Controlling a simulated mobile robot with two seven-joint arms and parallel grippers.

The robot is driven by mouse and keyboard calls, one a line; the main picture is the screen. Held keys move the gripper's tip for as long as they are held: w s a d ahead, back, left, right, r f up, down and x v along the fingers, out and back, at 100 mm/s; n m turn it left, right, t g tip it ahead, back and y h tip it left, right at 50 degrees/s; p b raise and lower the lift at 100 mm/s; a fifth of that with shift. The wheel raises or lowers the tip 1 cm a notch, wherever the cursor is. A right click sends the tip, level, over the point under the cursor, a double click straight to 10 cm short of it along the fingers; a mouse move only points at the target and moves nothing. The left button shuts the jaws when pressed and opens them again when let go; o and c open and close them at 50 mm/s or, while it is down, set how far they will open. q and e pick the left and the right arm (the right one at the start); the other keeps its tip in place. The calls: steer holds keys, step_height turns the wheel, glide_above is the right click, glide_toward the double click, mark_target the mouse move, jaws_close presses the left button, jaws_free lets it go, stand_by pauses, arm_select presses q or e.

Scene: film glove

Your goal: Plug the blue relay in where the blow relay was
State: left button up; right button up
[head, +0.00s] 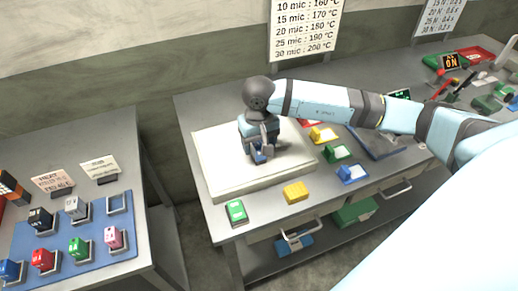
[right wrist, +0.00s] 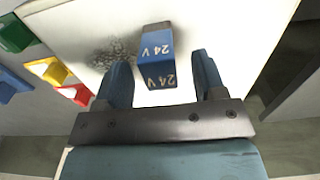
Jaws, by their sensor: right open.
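A blue relay marked "24 V" (right wrist: 158,62) stands on a white board (right wrist: 225,30) in the right wrist view. My right gripper (right wrist: 160,85) is open, with one finger on each side of the relay's near end; I cannot tell whether they touch it. In the head view my right gripper (head: 262,153) is low over the white board (head: 220,172) and hides most of the relay. A blue panel (head: 125,252) on the left table holds several coloured relays, with an empty square frame (head: 118,203) at its upper right. My left gripper is not in view.
A dark speckled smudge (right wrist: 112,50) marks the board beside the relay. A green block (head: 236,212) and a yellow block (head: 297,192) lie at the table's front edge. Red, yellow, green and blue pieces stand right of the board. A gap separates the two tables.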

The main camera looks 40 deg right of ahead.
steer(key=shift+f, duration=0.9)
steer(key=shift+c, duration=0.5)
steer(key=c, duration=1)
steer(key=shift+r, duration=0.1)
